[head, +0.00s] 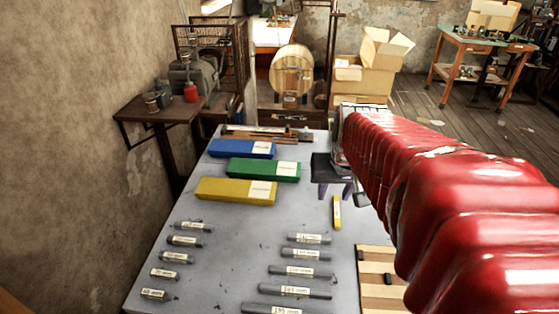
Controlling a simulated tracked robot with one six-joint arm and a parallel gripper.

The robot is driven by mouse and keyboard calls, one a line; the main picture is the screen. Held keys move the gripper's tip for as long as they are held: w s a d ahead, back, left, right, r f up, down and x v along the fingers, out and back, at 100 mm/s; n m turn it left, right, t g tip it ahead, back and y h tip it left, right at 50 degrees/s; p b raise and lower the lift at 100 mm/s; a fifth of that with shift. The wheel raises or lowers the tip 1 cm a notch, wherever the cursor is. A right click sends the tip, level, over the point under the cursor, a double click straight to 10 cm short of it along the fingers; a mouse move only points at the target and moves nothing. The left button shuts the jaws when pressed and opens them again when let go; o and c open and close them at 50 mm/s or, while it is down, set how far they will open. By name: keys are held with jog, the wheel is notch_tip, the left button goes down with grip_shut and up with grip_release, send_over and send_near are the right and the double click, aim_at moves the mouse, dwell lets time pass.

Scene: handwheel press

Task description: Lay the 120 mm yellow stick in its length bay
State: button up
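A small yellow stick (337,212) with a pale label shows on the grey table, right of its middle; its label is too small to read. My gripper (334,193) is a dark block with two purplish fingers pointing down, just beyond the stick. The fingers stand apart, with nothing visible between them. I cannot tell the gripper's exact height over the table. Grey labelled length bays form a left column (176,258) and a right column (300,271). Most labels are too small to read surely, so I cannot tell which is the 120 mm bay.
Blue (230,148), green (250,168) and yellow (222,189) boxes lie at the table's far left. A wooden slatted tray (375,290) sits at the near right, partly hidden by my red arm. The grey table (235,235) is clear between the bay columns.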

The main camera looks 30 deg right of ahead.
jog(key=d, duration=0.3)
jog(key=shift+s+d+f+m, duration=0.2)
jog(key=shift+d+f+m, duration=0.15)
jog(key=shift+m, duration=0.05)
send_over(337, 211)
jog(key=s+a, duration=0.1)
jog(key=s, duration=0.2)
jog(key=shift+w+a+f, duration=0.1)
jog(key=shift+w+f, duration=0.05)
jog(key=shift+f, duration=1.85)
jog(key=shift+w+a+f, duration=0.1)
jog(key=shift+f, duration=1.85)
jog(key=shift+x, duration=2.65)
jog(key=shift+r, duration=0.1)
grip_shut()
